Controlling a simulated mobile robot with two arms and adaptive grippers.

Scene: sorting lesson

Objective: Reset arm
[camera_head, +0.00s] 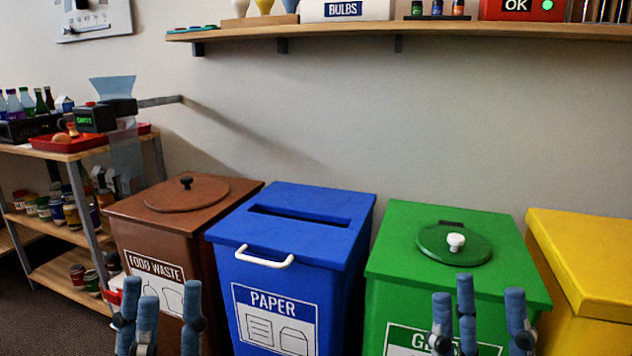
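My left gripper (160,315) shows its blue fingers at the lower left, in front of the brown food waste bin (125,228). The fingers point up, stand apart and hold nothing. My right gripper (481,315) is at the lower right, in front of the green bin (395,262). Its blue fingers also point up, apart and empty, and they cover part of that bin's label. The lower parts of both grippers are cut off by the bottom edge.
Between the grippers stands the blue paper bin (222,245) with a slot and white handle. A yellow bin (590,250) stands at the right. A stocked shelf rack (60,150) is at the left, and a wooden wall shelf (450,29) runs above. The wall between is bare.

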